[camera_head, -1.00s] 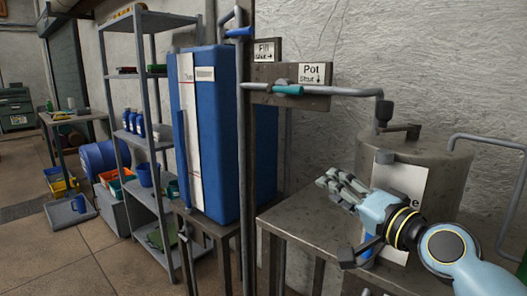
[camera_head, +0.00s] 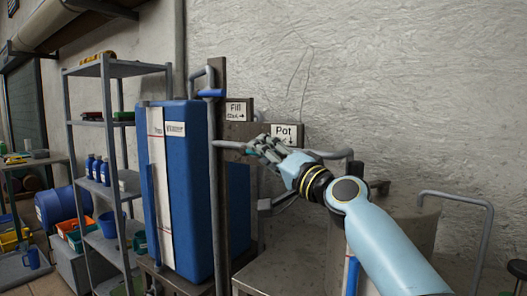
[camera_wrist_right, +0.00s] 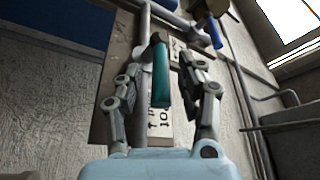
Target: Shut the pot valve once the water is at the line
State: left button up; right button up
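The pot valve's teal handle (camera_wrist_right: 160,75) lies roughly along its grey pipe in the right wrist view. My right gripper (camera_wrist_right: 161,68) is open, with its fingers on either side of the handle; contact is unclear. In the head view my right gripper (camera_head: 262,148) covers the handle, just below the "Pot" sign (camera_head: 286,134). The grey metal pot (camera_head: 412,225) is partly behind my right arm. A blue strip (camera_head: 352,276) shows on its front, mostly hidden, so I cannot read the water level against a line. My left gripper is not in view.
The fill valve's blue handle (camera_head: 210,93) is up and left, near the "Fill" sign (camera_head: 238,109). A tall blue tank (camera_head: 200,190) and grey shelving (camera_head: 120,68) stand left. A bent grey pipe (camera_head: 455,197) rises at the right.

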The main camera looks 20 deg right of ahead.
jog(key=shift+w+a, duration=0.15)
jog(key=shift+w, duration=0.2)
grip_shut()
